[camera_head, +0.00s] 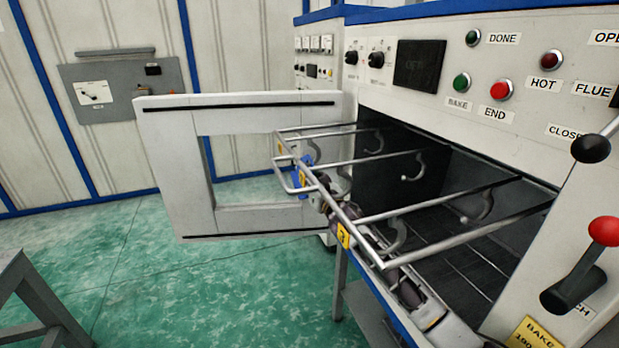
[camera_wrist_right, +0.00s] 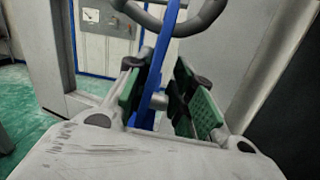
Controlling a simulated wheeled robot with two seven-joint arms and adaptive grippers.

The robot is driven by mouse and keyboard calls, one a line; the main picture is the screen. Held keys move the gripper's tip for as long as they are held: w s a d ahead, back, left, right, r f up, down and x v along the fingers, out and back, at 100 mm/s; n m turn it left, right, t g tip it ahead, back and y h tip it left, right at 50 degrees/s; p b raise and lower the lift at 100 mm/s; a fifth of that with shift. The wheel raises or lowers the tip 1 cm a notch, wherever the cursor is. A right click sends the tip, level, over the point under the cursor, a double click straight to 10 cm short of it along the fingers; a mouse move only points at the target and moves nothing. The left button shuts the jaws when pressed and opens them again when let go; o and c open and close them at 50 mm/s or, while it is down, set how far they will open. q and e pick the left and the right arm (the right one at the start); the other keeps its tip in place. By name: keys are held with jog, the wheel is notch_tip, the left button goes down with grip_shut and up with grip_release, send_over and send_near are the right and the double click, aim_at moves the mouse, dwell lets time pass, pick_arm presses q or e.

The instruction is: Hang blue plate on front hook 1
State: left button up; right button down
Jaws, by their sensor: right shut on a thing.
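The blue plate (camera_head: 307,161) is a small patch of blue behind the front rail of the rack in the head view, partly hidden by the rail and a yellow tag. In the right wrist view the blue plate (camera_wrist_right: 158,75) shows nearly edge-on, upright and slightly tilted. My right gripper (camera_wrist_right: 165,100) is shut on it between green pads. A curved grey hook (camera_wrist_right: 195,20) is close to the plate's upper end; I cannot tell whether the plate hangs on it. The rack (camera_head: 365,250) has several hooks and yellow number tags (camera_head: 344,235). My left gripper is not in view.
The rack sticks out of the open oven chamber (camera_head: 460,270). The open white oven door (camera_head: 170,170) stands behind it. Red-knobbed (camera_head: 604,231) and black-knobbed (camera_head: 590,149) levers stand at the right. A grey stand (camera_head: 40,300) is at lower left; the green floor between is clear.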

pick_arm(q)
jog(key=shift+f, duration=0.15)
pick_arm(e)
jog(key=shift+f, duration=0.25)
dwell(0.8)
dwell(0.5)
jog(key=c, duration=1.2)
grip_release()
jog(key=shift+s, duration=0.1)
jog(key=shift+o, duration=0.3)
jog(key=shift+f, duration=0.1)
jog(key=shift+f, duration=0.25)
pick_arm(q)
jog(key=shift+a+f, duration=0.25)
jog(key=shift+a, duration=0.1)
pick_arm(e)
jog(key=s, duration=0.6)
jog(key=shift+s+d+f, duration=0.25)
jog(key=shift+d+f, duration=0.1)
jog(key=shift+d, duration=0.1)
